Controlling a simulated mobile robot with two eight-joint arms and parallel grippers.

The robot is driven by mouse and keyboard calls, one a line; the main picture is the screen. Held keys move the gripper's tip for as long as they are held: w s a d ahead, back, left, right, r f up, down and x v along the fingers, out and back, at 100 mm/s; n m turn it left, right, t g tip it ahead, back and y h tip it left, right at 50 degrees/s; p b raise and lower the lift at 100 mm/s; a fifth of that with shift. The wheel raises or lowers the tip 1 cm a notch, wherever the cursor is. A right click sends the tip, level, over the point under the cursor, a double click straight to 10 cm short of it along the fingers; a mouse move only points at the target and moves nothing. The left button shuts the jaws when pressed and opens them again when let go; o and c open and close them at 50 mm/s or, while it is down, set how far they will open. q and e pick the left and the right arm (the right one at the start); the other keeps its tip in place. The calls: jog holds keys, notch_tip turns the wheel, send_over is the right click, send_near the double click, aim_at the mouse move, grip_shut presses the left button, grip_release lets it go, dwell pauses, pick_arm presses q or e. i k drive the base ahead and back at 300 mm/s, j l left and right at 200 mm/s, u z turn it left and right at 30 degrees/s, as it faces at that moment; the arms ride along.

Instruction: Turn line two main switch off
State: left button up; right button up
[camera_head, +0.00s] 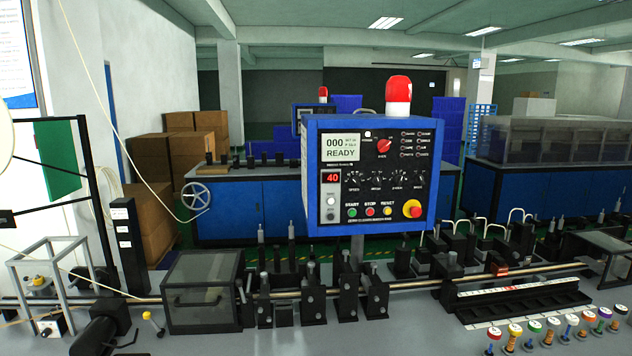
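A blue control box (312,180) on a post stands at the centre, its dark panel facing me. A red rotary switch (384,146) sits at the panel's upper middle, its pointer tilted; its labels are too small to read. The screen (344,147) beside it reads "000" and "READY", and a red display (331,178) reads "40". A second, similar box (300,112) with a red beacon (323,93) stands farther back, mostly hidden behind the front one. I cannot tell which box belongs to line two. Neither of my grippers is in view.
A red-and-white beacon (398,94) tops the front box. A red emergency button (412,209) on yellow sits at its lower right. A machine line with black rollers and a steel rod (420,285) runs across below. Coloured-top pegs (552,325) stand at front right.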

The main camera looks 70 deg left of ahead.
aim_at(382, 145)
jog(key=u, duration=2.2)
